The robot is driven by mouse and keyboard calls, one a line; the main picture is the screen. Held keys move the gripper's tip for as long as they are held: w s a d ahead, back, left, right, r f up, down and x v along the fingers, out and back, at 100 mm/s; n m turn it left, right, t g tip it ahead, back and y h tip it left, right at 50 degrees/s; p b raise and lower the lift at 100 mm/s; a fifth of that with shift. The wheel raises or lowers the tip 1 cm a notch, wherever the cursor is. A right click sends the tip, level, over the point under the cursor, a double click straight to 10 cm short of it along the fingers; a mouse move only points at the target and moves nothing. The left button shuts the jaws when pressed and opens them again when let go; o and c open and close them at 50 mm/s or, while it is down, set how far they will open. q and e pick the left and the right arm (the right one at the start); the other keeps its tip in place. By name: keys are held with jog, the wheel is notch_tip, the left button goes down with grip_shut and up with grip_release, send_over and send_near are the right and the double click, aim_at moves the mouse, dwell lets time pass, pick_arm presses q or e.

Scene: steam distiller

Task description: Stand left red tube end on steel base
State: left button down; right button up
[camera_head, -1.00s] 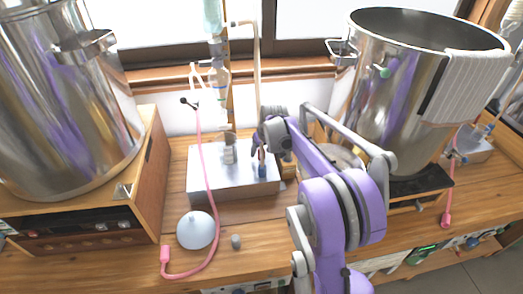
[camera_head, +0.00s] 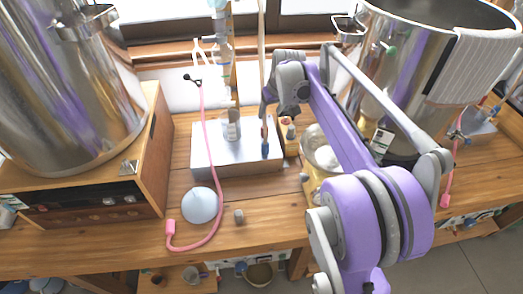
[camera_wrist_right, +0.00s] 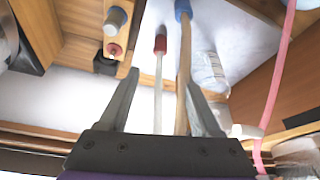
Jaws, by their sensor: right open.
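The red tube (camera_head: 207,135) is pinkish and hangs from a black-tipped fitting at the glassware. It curves over the table, and its red end (camera_head: 170,228) lies at the bench's front left. The steel base (camera_head: 215,163) is a low silver box behind it. My right gripper (camera_head: 272,108) is open above the base's right rear. In the right wrist view, the gripper (camera_wrist_right: 160,80) has a thin pale rod with a red tip (camera_wrist_right: 160,45) and a tan tube with a blue end (camera_wrist_right: 183,10) showing between its fingers. The red tube (camera_wrist_right: 274,85) is off to the right there. My left gripper is out of view.
A blue-grey dome (camera_head: 200,205) and a small grey stopper (camera_head: 239,216) sit in front of the base. Large steel pots stand left (camera_head: 60,90) and right (camera_head: 410,60). A small bottle (camera_head: 232,128) stands on the base.

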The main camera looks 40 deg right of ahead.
jog(key=s+a+f+n, duration=0.1)
jog(key=s+a+f, duration=0.1)
jog(key=s+a, duration=0.55)
jog(key=s+a+f+n, duration=0.15)
jog(key=s+a, duration=0.25)
jog(key=a, duration=0.6)
jog(key=s+a+f, duration=0.4)
jog(key=s, duration=0.2)
jog(key=s+a+f+t+y, duration=0.1)
jog(key=s+a+f, duration=0.3)
jog(key=s, duration=0.3)
jog(key=shift+s+a+f, duration=0.3)
jog(key=shift+f, duration=0.1)
